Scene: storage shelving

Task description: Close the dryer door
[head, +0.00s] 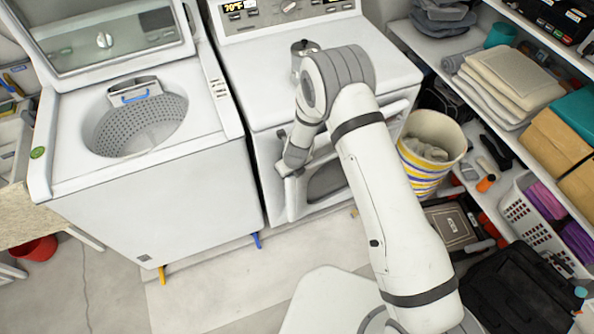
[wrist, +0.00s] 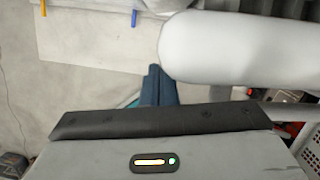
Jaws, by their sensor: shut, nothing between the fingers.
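The white dryer (head: 262,82) stands right of the washer in the head view. Its front door (head: 297,207), white with a dark window area (head: 326,181), shows low on the front, partly behind my arm. The door looks out of line with the dryer front, but its exact angle is hidden. My gripper (head: 285,168) is at the left side of the door, close to the dryer front; I cannot tell whether it touches. In the wrist view my gripper's dark fingers (wrist: 158,88) are together and empty, with floor beyond them.
The top-loading washer (head: 130,200) stands left with its lid up. A striped basket (head: 430,150) is right of the dryer, near shelving with towels (head: 510,80) and a white crate (head: 532,215). Floor (head: 215,285) in front of the machines is mostly clear.

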